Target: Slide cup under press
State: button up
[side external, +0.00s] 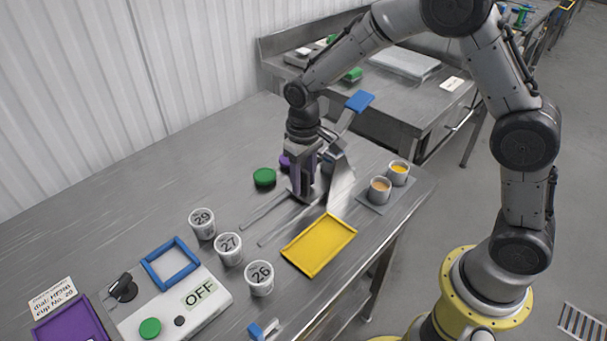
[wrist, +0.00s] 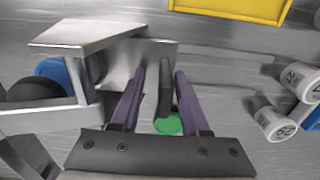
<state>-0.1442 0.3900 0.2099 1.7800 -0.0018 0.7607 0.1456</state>
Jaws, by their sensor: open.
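Three white cups stand in a row on the steel table: cup 29 (side external: 202,224), cup 27 (side external: 228,249) and cup 26 (side external: 259,279). A metal device with a blue-ended lever (side external: 360,101), apparently the press, stands right behind my gripper (side external: 306,192). My gripper is low over the table, apart from the cups. Its purple fingers are open in the wrist view (wrist: 160,85). A dark upright bar (wrist: 166,88) shows between them; I cannot tell whether they touch it.
A yellow tray (side external: 318,245) lies between gripper and front edge. Two small cups (side external: 380,190) stand at right. A green disc (side external: 264,177) is left of the gripper. A white device marked OFF (side external: 205,294), a note (side external: 53,299) and a purple tray (side external: 75,325) are at front left.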

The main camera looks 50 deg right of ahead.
notch_tip(320, 180, up, 14)
dwell(0.5)
jog(key=shift+f, duration=0.1)
jog(key=s+d+r+t, duration=0.4)
jog(key=s+r, duration=0.7)
jog(key=s, duration=0.1)
jog(key=s+d+f+t, duration=0.1)
jog(key=s+d+f, duration=0.1)
jog(key=s+f, duration=0.5)
jog(key=s, duration=0.6)
jog(key=shift+f+t, duration=0.15)
jog(key=shift+t, duration=0.15)
